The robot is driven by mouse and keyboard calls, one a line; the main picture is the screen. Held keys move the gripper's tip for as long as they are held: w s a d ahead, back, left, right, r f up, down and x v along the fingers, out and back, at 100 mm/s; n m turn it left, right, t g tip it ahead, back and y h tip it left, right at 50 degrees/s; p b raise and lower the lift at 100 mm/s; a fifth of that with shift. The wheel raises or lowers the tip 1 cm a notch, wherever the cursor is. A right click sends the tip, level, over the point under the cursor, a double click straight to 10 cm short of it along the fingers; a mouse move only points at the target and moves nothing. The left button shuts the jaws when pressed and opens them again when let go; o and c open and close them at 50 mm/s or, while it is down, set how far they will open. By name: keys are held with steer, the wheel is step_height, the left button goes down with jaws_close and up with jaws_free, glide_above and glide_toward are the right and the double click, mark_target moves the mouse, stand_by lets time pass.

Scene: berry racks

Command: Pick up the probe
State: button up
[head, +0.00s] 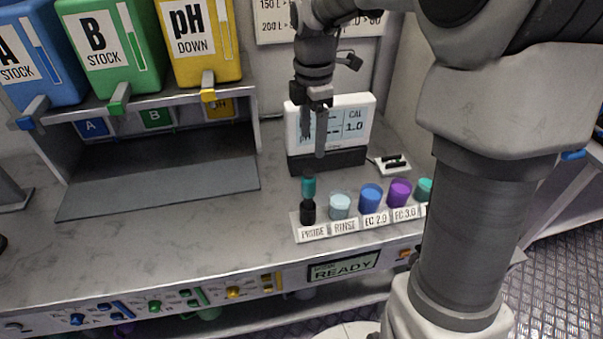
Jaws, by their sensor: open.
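The probe (309,186) has a teal upper part and stands upright in a black holder (308,211) at the left end of a small white rack, above the label PROBE. My gripper (313,145) hangs from the arm above and behind the probe in the picture, in front of the meter. Its fingers point down, apart and empty. It does not touch the probe.
Right of the probe stand a RINSE cup (340,205), a blue cup (371,196), a purple cup (399,191) and a partly hidden teal cup (425,188). The meter (355,128) stands behind. Stock containers (110,50) sit at left. The counter (200,245) left of the rack is clear.

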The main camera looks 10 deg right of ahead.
mark_target(309, 192)
step_height(309, 192, down, 12)
steer(key=shift+f+b, duration=0.1)
steer(key=shift+b, duration=0.3)
steer(key=shift+w+a+f, duration=0.1)
steer(key=shift+a+f, duration=0.05)
steer(key=shift+f, duration=1.2)
steer(key=shift+a+f, duration=0.1)
steer(key=shift+f, duration=1.2)
jaws_close()
